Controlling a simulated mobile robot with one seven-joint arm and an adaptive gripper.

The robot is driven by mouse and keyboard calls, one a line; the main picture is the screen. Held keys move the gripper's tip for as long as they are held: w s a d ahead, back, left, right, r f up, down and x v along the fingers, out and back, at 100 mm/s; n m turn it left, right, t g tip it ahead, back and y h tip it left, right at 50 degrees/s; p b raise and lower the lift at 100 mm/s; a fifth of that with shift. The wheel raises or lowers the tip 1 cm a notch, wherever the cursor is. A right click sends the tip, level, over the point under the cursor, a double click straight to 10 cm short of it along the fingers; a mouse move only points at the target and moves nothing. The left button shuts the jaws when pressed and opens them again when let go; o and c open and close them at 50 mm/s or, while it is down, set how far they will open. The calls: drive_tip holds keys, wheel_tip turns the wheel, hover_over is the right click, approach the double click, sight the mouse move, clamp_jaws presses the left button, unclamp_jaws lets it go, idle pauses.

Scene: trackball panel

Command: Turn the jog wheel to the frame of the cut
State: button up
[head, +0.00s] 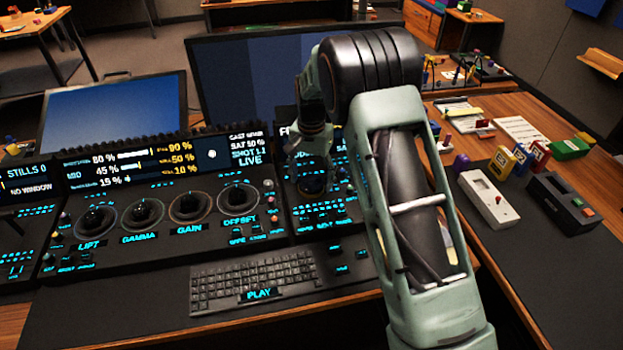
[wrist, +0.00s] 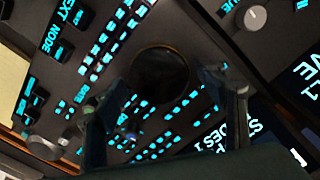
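The jog wheel is a dark round disc (wrist: 160,76) on the right-hand panel, among rows of cyan-lit keys in the wrist view. In the head view it is mostly hidden below my gripper (head: 311,158); a dark round shape (head: 313,184) shows there. In the wrist view the two fingers of my gripper (wrist: 157,93) stand apart, one on each side of the disc, with nothing held between them. I cannot tell whether the fingertips touch the wheel or hang above it. The frame number on the panel's screen is hidden behind my arm.
Several trackballs labelled LIFT, GAMMA (head: 143,213), GAIN and OFFSET sit on the panel to the left. A keyboard (head: 262,283) lies in front. Two monitors (head: 115,113) stand behind. A white device (head: 485,198) and a black box (head: 558,205) lie on the right of the desk.

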sight(312, 182)
drive_tip(key=shift+r, duration=0.1)
wheel_tip(312, 182, up, 12)
idle(0.6)
idle(0.4)
